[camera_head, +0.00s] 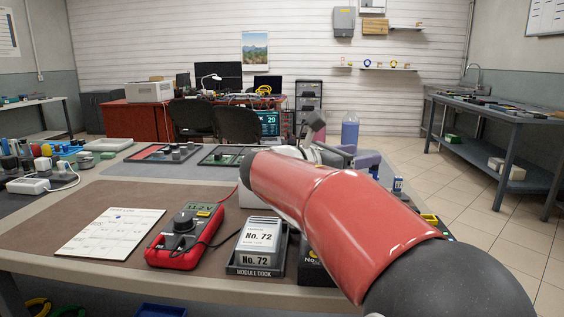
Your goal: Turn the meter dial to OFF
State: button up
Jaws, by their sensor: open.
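The red meter (178,238) lies on the brown mat near the front of the table, left of centre. Its display (201,210) is lit and seems to read about 11.2 V. Its dark round dial (183,222) faces up. The dial's markings are too small to read, so I cannot tell its setting. A dark lead runs from the meter to the right. My gripper (326,140) is partly hidden behind my red arm link. It is open, beyond and to the right of the meter, well apart from it.
A grey No. 72 module (262,236) sits in the module dock (256,270) right of the meter. A printed sheet (110,233) lies to its left. Trays (160,154) and a blue bottle (350,131) stand farther back. My arm covers the table's right side.

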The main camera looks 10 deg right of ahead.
aim_at(184, 223)
jog(key=k+j, duration=0.1)
jog(key=j, duration=0.4)
jog(key=k+j, duration=0.1)
jog(key=j, duration=0.35)
jog(key=k+j, duration=0.1)
jog(key=j, duration=0.4)
